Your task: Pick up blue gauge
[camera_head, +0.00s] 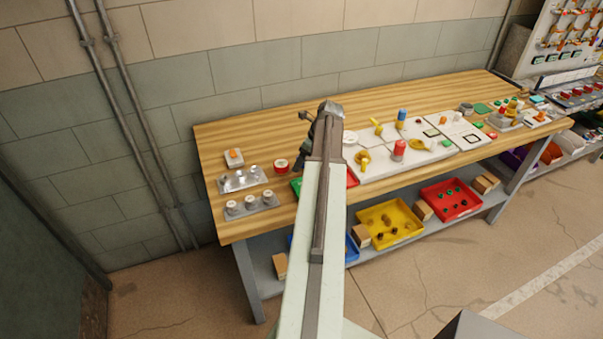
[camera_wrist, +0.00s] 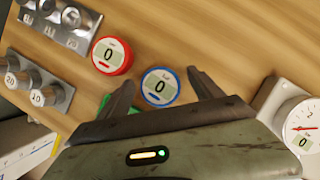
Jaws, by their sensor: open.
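The blue gauge (camera_wrist: 160,86) is a round disc with a blue rim, a white face and a small display. It lies on the wooden bench, between and just beyond the fingertips of my gripper (camera_wrist: 163,82) in the wrist view. The gripper is open and its jaws hold nothing. In the head view my gripper (camera_head: 318,140) is over the bench, and the arm hides the blue gauge there. A similar red gauge (camera_wrist: 112,56) lies to the left of the blue one; it also shows in the head view (camera_head: 281,166).
Metal blocks with knobs (camera_head: 250,205) stand at the bench's left end. A white dial gauge (camera_wrist: 300,127) is right of my gripper in the wrist view. A green item (camera_wrist: 106,102) is partly hidden by the left finger. White panels (camera_head: 400,145) with fittings lie to the right.

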